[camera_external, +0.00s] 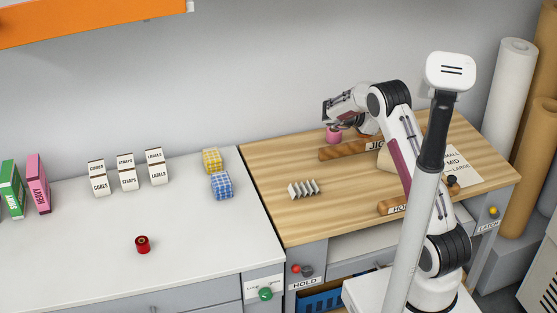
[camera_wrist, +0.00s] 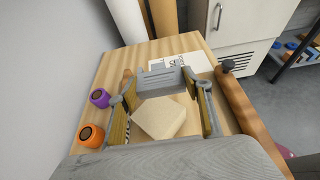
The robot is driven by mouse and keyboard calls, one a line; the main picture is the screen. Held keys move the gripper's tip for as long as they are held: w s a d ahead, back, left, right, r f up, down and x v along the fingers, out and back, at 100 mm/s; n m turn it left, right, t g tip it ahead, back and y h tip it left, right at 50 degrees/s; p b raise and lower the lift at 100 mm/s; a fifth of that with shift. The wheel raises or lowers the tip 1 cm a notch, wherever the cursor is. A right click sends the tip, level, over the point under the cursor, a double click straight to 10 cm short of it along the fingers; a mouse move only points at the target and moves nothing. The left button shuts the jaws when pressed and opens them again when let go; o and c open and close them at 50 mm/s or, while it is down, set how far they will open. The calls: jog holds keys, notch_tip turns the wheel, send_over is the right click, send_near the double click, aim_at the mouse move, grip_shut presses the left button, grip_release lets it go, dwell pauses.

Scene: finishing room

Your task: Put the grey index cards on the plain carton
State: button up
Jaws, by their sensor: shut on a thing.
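In the wrist view my gripper (camera_wrist: 160,88) is shut on a grey block with dark lines, which looks like the grey index cards (camera_wrist: 165,77). In the external view my gripper (camera_external: 338,112) is above the back of the wooden worktop, and the cards cannot be made out clearly there. A plain beige box, which looks like the plain carton (camera_wrist: 158,118), shows between the fingers in the wrist view, apart from the cards. In the external view the carton (camera_external: 385,161) is on the worktop, partly hidden by my arm.
A pink spool (camera_external: 333,136) stands below my gripper; purple (camera_wrist: 100,97) and orange (camera_wrist: 91,135) spools show in the wrist view. Wooden bars (camera_external: 340,151) and a white zigzag rack (camera_external: 303,189) lie on the worktop (camera_external: 280,160). Small boxes (camera_external: 128,171) stand on the white counter.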

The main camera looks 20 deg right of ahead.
jog(key=shift+f, duration=3.05)
jog(key=shift+f, duration=1.9)
jog(key=shift+f, duration=0.1)
jog(key=o, duration=1.1)
jog(key=shift+a, duration=0.1)
jog(key=v, duration=1.2)
